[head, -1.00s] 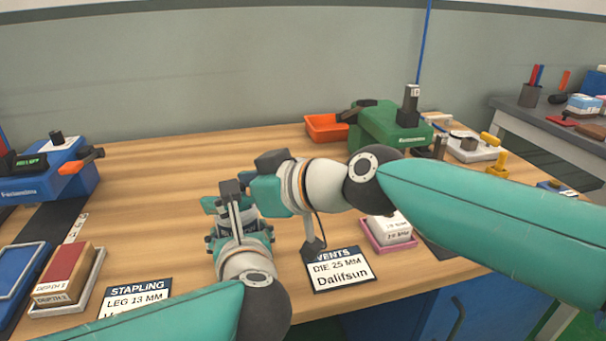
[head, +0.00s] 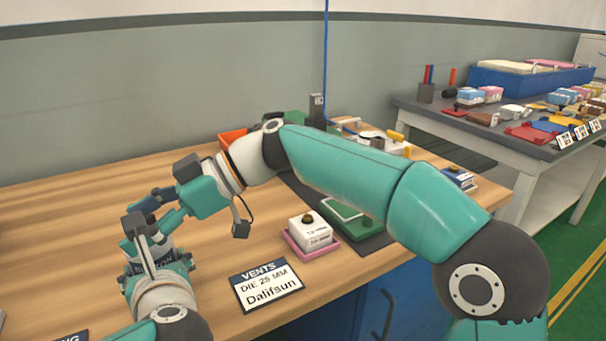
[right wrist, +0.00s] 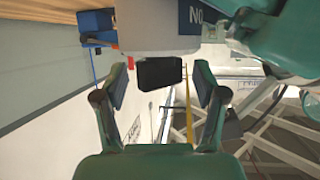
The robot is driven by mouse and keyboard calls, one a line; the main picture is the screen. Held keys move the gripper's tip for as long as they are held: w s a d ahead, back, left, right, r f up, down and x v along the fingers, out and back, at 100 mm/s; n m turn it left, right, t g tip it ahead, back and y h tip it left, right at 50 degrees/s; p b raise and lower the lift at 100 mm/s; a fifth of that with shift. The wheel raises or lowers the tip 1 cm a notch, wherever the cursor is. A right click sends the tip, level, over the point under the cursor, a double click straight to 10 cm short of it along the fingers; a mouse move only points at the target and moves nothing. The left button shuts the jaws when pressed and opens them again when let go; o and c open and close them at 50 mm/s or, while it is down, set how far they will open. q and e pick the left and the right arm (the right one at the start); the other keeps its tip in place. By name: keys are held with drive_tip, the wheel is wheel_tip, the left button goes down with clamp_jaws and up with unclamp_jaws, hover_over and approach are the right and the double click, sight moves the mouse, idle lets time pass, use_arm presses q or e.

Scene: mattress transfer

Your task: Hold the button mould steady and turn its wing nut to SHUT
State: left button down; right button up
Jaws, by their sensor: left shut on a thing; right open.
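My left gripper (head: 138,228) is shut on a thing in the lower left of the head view. That thing is mostly hidden by the fingers; only a dark blue label (head: 164,257) with a few letters shows. My right gripper (head: 155,203) is open just above and beside it. In the right wrist view, a black block (right wrist: 160,72) appears between the spread fingers of the right gripper (right wrist: 160,88). A pale grey body (right wrist: 158,35) with an upside-down blue label lies beyond. I cannot tell whether the black block is the wing nut, nor read its setting.
A VENTS card (head: 266,288) lies at the bench's front. A white block stands in a pink tray (head: 302,252), beside a green-framed tray (head: 345,218). An orange bin (head: 230,139) is at the back. A grey side table (head: 470,130) with small goods stands right. Bare wood lies left.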

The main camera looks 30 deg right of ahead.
drive_tip(key=shift+w+n+g, duration=0.1)
drive_tip(key=shift+n+g, duration=0.8)
drive_tip(key=shift+g, duration=0.2)
drive_tip(key=v, duration=1.2)
drive_tip(key=w+d+f+m+t+h, duration=0.3)
drive_tip(key=d+f+m, duration=0.1)
drive_tip(key=d, duration=0.5)
drive_tip(key=w+d+f+m+t+h, duration=0.3)
drive_tip(key=d+f+m, duration=0.1)
drive_tip(key=d, duration=0.5)
drive_tip(key=shift+w, duration=0.15)
drive_tip(key=shift+d, duration=0.1)
